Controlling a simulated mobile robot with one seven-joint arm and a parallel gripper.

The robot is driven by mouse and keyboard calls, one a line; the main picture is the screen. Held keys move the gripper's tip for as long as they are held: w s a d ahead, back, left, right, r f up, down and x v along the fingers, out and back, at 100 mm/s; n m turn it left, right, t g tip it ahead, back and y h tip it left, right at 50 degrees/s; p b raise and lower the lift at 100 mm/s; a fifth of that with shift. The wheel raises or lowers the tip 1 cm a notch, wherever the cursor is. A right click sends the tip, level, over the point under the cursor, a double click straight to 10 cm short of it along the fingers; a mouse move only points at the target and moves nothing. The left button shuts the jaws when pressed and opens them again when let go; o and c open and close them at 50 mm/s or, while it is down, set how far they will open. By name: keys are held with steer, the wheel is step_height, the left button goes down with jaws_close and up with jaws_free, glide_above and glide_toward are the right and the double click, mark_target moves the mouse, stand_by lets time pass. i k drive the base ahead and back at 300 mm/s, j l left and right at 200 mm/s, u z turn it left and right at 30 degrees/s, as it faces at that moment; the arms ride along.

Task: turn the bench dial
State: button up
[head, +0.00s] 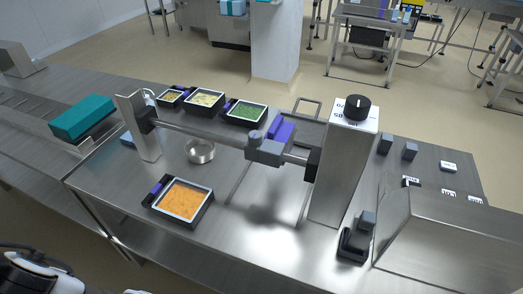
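The bench dial (357,106) is a round black knob with a small white mark on its top. It sits on a white plate with dark lettering (345,118), on top of a square steel post (341,165) at the right side of the bench. The lettering is too small to read fully. Nothing touches the dial. My gripper cannot be made out; only white and black parts of my own arm or body show at the bottom left edge, well away from the dial.
A rail (204,135) with a grey clamp block (268,150) spans the steel bench to the post. Several food trays, including an orange-filled one (184,200), and a round metal bowl (200,151) stand left of it. A steel housing (450,238) and black lever (357,241) stand right.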

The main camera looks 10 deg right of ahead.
mark_target(357, 107)
steer(key=j+z, duration=0.1)
steer(key=z, duration=0.3)
steer(key=j+z, duration=0.1)
steer(key=z, duration=0.35)
steer(key=j+z, duration=0.1)
steer(key=z, duration=0.3)
steer(key=j+z, duration=0.1)
steer(key=z, duration=0.35)
steer(key=k+z, duration=0.1)
steer(key=z, duration=0.3)
